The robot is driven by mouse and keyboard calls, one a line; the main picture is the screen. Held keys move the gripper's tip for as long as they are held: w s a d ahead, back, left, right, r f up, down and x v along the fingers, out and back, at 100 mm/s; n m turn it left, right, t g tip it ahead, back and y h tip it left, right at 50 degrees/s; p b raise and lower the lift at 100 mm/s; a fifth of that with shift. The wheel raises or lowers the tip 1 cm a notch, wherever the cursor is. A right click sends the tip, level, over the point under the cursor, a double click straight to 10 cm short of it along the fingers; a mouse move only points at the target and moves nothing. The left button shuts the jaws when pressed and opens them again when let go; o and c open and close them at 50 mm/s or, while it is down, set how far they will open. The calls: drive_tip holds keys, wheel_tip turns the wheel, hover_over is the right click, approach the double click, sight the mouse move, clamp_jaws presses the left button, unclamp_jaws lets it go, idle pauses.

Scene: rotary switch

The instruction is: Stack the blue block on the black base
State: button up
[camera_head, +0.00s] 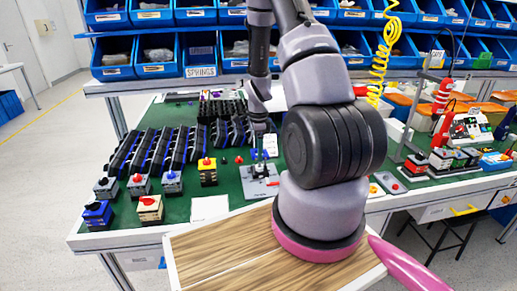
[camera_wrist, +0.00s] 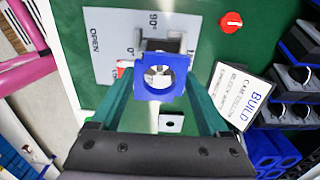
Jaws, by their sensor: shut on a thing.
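In the wrist view a blue block (camera_wrist: 150,94) with a round opening sits between the two green fingertips of my gripper (camera_wrist: 160,80), which is shut on it. Just beyond it is a dark grey-black part, likely the black base (camera_wrist: 153,44), on a grey plate marked OPEN, 0° and 90° (camera_wrist: 104,48). The block overlaps this part in view, so I cannot tell whether they touch.
A small grey square part (camera_wrist: 171,122) shows between the fingers. A BUILD sheet (camera_wrist: 229,96) lies to the right, with a red knob (camera_wrist: 231,22) above it. Rows of black and blue parts (camera_head: 140,150) and finished switches (camera_head: 207,171) stand left of the plate.

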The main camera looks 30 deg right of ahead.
drive_tip(key=shift+f, duration=1.4)
drive_tip(key=o, duration=1.2)
wheel_tip(320, 180, up, 11)
drive_tip(key=s+a+r+n+t+y, duration=0.15)
drive_tip(key=a+r+n, duration=0.25)
drive_tip(key=r, duration=0.7)
drive_tip(key=s+a+r+n+t, duration=0.2)
drive_tip(key=s+a+r+n, duration=0.15)
drive_tip(key=r, duration=0.65)
drive_tip(key=s+a+r+n+t, duration=0.2)
drive_tip(key=s+r+n, duration=0.3)
drive_tip(key=s+r, duration=0.1)
drive_tip(key=s+a+r+n+t, duration=0.1)
drive_tip(key=s+a+r+n, duration=0.2)
drive_tip(key=s+r+n, duration=0.2)
drive_tip(key=s+r, duration=0.1)
drive_tip(key=s, duration=0.2)
drive_tip(key=shift+s+a+r+t, duration=0.25)
drive_tip(key=shift+s+r+t, duration=0.05)
drive_tip(key=shift+s+t, duration=0.1)
